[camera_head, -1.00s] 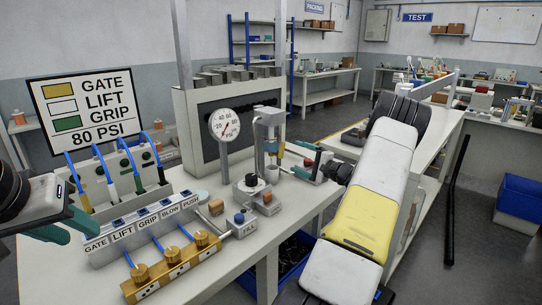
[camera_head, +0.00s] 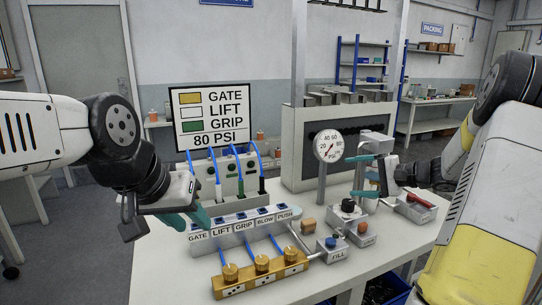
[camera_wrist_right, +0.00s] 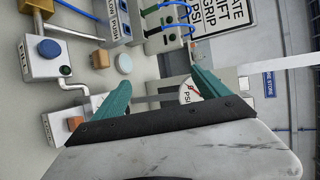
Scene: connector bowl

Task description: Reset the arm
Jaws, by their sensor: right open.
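My left gripper (camera_head: 190,218) has teal fingers and hangs over the left front of the bench, beside the panel labelled GATE, LIFT, GRIP, BLOW and PUSH (camera_head: 243,226). It is seen side-on, so I cannot tell how far apart its fingers are. My right gripper (camera_head: 362,178) is in front of the small press fixture (camera_head: 378,145). In the right wrist view its two teal fingers (camera_wrist_right: 160,95) stand wide apart with nothing between them. The dial gauge (camera_head: 328,148) shows behind and between those fingers there.
A brass manifold with knobs (camera_head: 262,272) lies at the bench's front, with a FILL box with a blue button (camera_head: 333,247) to its right. A red-handled lever (camera_head: 418,201) stands right of the fixture. A sign (camera_head: 215,118) stands behind the tubed valves (camera_head: 240,180).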

